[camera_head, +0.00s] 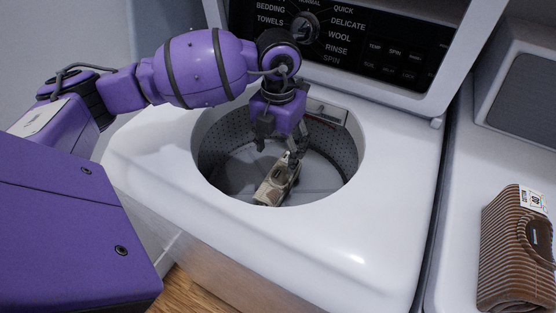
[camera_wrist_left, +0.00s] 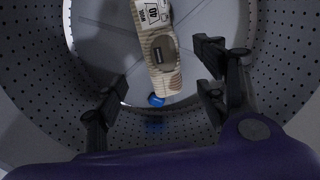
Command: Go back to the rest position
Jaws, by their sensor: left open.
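My left gripper (camera_head: 278,148) reaches down into the round opening of the washer (camera_head: 385,215). Its fingers are spread, with no item held between them in the left wrist view (camera_wrist_left: 165,92). A beige patterned folded garment (camera_head: 272,188) with a white tag lies inside the drum, below the gripper. In the left wrist view the garment (camera_wrist_left: 157,42) shows beyond the fingers, toward the top of the picture. My right gripper is not in view.
The perforated drum wall (camera_head: 215,155) surrounds the gripper closely. A small blue thing (camera_wrist_left: 156,100) is at the drum bottom. The raised lid and control panel (camera_head: 350,45) stand behind my arm. A brown striped folded garment (camera_head: 515,245) lies on the machine at right.

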